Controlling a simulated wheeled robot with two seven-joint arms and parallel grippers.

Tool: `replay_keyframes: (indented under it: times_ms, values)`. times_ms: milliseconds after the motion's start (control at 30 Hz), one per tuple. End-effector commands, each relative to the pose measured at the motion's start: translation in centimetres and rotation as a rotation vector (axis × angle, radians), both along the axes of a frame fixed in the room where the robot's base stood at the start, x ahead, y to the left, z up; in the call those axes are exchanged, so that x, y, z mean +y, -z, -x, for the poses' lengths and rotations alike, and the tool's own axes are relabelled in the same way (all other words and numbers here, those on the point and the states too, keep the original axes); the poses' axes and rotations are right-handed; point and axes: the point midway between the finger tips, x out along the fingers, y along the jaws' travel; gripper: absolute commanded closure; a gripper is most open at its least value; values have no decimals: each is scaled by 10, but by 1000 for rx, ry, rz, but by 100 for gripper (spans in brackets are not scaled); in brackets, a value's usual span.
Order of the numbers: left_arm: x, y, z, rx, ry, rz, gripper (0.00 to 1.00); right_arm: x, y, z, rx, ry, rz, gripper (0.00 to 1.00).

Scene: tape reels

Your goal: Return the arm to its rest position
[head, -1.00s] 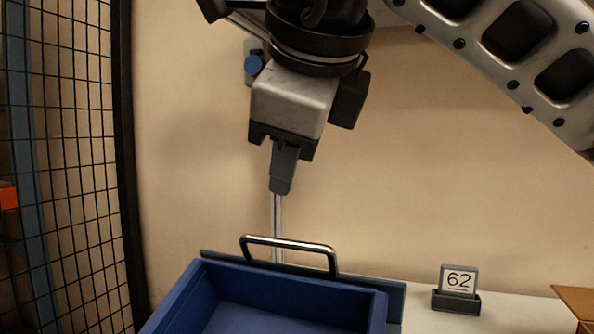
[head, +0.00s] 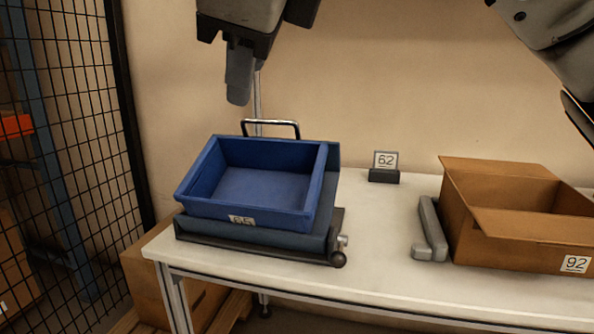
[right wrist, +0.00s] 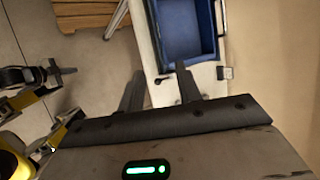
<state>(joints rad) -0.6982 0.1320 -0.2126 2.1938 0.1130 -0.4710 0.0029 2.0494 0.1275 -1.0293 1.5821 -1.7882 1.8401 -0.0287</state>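The blue bin is empty and sits tilted on a dark stand on the table, apart from the gripper. The bin also shows beyond the fingers in the right wrist view (right wrist: 217,20). A pale grey arm link of mine enters the head view at the upper right.
The white table (head: 380,222) holds a number 62 sign (head: 384,165) and an open cardboard box (head: 520,245) on the right. A metal handle (head: 270,123) rises behind the bin. A black mesh fence (head: 80,130) stands on the left.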

Motion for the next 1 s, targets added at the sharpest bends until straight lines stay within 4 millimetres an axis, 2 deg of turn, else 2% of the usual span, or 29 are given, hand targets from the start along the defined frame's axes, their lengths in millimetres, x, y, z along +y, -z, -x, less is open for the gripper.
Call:
replay_keyframes:
  times_ms: [267,567,700,800,900,1000]
  values:
    - [0,-4,-1,-5,0,-2,100,31,48,9,224,-177,-140,66]
    - [1,-8,-5,-13,0,-7,100,69,92,42,577,-394,-431,66]
    - [1,-7,-3,-7,1,-12,100,83,101,67,847,-497,-701,66]
    - [2,-6,-1,2,2,-17,100,83,96,78,1087,-540,-981,66]
    - [2,-4,1,12,2,-21,100,73,87,73,1314,-524,-1286,66]
    - [2,-4,3,16,3,-25,100,51,85,53,1524,-445,-1606,66]
